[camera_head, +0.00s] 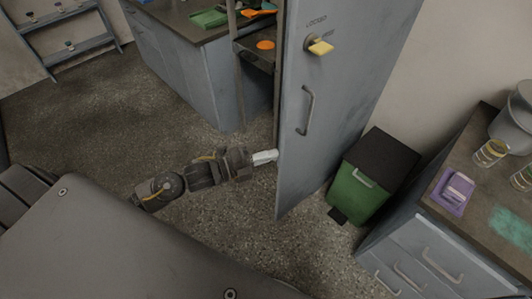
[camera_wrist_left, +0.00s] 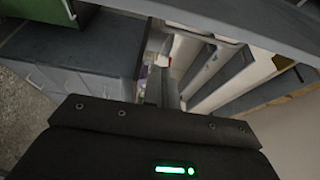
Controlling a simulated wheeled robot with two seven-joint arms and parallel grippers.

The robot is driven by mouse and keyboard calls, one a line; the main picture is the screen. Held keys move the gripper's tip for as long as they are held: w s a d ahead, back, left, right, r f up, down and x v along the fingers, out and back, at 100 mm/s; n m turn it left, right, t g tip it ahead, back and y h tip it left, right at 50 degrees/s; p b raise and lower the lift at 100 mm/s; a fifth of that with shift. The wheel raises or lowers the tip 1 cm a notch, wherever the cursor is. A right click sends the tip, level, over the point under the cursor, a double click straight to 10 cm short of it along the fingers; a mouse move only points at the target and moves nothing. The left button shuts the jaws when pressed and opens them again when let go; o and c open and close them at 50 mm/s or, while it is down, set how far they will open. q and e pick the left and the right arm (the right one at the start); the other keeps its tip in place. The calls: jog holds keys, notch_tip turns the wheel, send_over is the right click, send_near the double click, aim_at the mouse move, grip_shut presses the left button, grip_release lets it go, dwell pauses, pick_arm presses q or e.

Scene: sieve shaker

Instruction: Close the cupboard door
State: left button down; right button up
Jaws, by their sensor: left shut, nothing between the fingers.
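The cupboard door (camera_head: 335,105) is a tall grey-blue panel and stands open. It has a grey bar handle (camera_head: 307,111) and a yellow latch knob (camera_head: 320,47) on its outer face. Left of the door, part of the cupboard's inside shows, with a shelf (camera_head: 250,52). My left gripper (camera_head: 266,157) is shut and empty. Its pale fingertips are at the door's lower left edge; I cannot tell whether they touch it. In the left wrist view, the gripper's dark body fills the bottom. My right gripper is not in view.
A green bin with a black lid (camera_head: 360,185) stands right of the door. A drawer counter (camera_head: 425,262) with a purple item (camera_head: 453,192) and jars is at the lower right. A grey counter (camera_head: 172,65) stands behind left. The floor (camera_head: 85,125) at left is clear.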

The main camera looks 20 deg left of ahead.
aim_at(283, 140)
pick_arm(q)
jog(key=w, duration=0.2)
jog(key=w+d+b, duration=0.1)
jog(key=w, duration=0.1)
jog(key=w+d, duration=0.1)
jog(key=w, duration=0.1)
jog(key=shift+w+d+f, duration=0.1)
jog(key=shift+w+d, duration=0.05)
jog(key=shift+w, duration=0.2)
jog(key=shift+w+a+b, duration=0.15)
jog(key=shift+a+b, duration=0.15)
jog(key=shift+a, duration=0.1)
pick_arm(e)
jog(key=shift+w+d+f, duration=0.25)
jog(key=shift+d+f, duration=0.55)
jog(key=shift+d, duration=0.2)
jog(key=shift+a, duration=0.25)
pick_arm(q)
jog(key=shift+w, duration=0.1)
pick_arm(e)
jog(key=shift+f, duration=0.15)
